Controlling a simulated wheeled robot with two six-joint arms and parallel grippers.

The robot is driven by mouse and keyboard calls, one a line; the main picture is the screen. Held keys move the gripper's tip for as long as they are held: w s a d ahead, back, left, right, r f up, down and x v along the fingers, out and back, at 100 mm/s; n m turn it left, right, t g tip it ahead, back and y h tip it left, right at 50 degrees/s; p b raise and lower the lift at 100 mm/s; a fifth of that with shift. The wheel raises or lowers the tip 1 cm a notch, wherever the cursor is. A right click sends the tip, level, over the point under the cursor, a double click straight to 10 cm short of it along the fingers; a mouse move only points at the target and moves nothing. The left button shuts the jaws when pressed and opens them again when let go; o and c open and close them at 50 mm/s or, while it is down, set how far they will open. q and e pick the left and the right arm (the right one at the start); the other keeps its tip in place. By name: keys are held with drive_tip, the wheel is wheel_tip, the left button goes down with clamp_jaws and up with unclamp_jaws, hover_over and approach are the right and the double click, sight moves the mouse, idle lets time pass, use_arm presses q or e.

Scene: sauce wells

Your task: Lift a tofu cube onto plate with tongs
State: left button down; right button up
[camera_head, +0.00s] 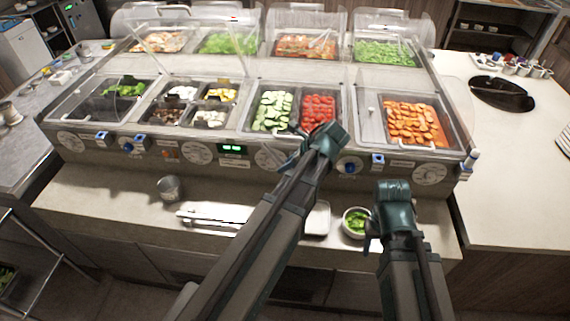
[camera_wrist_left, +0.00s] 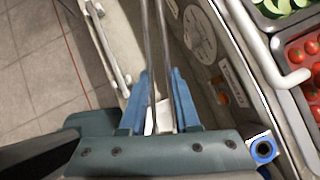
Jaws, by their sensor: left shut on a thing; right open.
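My left gripper (camera_head: 299,153) is raised over the front edge of the food counter, near the cucumber and tomato wells. In the left wrist view its blue fingers (camera_wrist_left: 158,105) are shut on the metal tongs (camera_wrist_left: 162,45), whose two long arms run away from the fingers. The tongs' tips are out of that view. White pieces, perhaps tofu cubes (camera_head: 210,117), lie in a small well left of the cucumber; more white pieces (camera_head: 183,92) lie in the well behind. A white plate (camera_head: 318,219) on the front ledge is partly hidden by my left arm. My right gripper (camera_head: 374,231) is open beside a bowl.
A bowl of greens (camera_head: 356,222) stands by my right gripper. Wells of cucumber (camera_head: 272,111), tomatoes (camera_head: 318,110) and orange pieces (camera_head: 412,122) sit under clear covers.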

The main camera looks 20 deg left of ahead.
use_arm(q)
drive_tip(key=shift+f, duration=0.15)
wheel_tip(320, 180, down, 9)
drive_tip(key=b, duration=0.9)
drive_tip(key=c, duration=1.1)
unclamp_jaws()
drive_tip(key=shift+r, duration=0.3)
wheel_tip(320, 180, up, 10)
drive_tip(key=p, duration=1)
drive_tip(key=shift+f, duration=0.25)
